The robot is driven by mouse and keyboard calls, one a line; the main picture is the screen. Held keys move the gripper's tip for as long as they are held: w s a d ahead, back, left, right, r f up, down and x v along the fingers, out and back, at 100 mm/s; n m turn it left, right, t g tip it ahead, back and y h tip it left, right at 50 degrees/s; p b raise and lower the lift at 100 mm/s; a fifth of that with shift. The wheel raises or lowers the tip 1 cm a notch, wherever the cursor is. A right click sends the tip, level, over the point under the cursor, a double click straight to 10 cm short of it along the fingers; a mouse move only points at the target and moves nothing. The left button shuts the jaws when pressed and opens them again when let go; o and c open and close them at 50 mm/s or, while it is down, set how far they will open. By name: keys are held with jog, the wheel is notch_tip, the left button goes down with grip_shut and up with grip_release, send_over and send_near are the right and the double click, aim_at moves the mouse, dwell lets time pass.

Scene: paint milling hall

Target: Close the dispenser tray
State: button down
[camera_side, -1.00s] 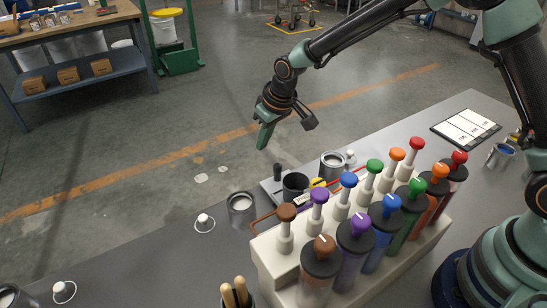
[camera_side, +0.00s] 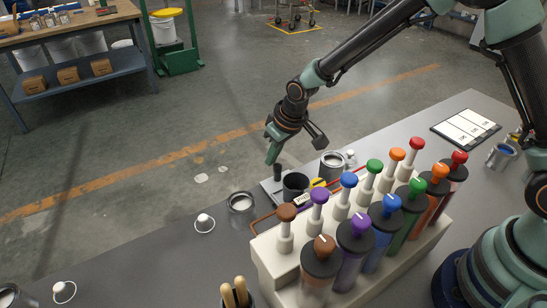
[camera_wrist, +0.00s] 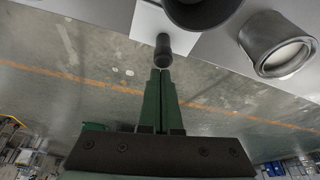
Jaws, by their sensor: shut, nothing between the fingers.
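The dispenser (camera_side: 262,262) is a pale block with several coloured paint canisters and plungers. Its tray (camera_side: 267,186) is a light plate standing out on the far side, so it is open; its outer end also shows in the wrist view (camera_wrist: 148,22). A dark cup (camera_side: 295,185) stands on the tray, and a black upright knob (camera_side: 277,172) is at its outer end. My gripper (camera_side: 271,160) is shut and empty, with its tips just above and outward of the knob. In the wrist view the tips (camera_wrist: 160,72) end right by the knob (camera_wrist: 163,50); I cannot tell whether they touch.
Open metal cans stand on both sides of the tray, one on the left (camera_side: 241,206) and one on the right (camera_side: 332,163). A cup of wooden handles (camera_side: 236,294) is at the front. A white chart (camera_side: 466,127) lies at the back right. Beyond the bench edge is open floor.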

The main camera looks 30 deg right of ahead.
aim_at(293, 177)
jog(key=s, duration=0.8)
jog(key=shift+s, duration=0.95)
jog(key=shift+f, duration=0.1)
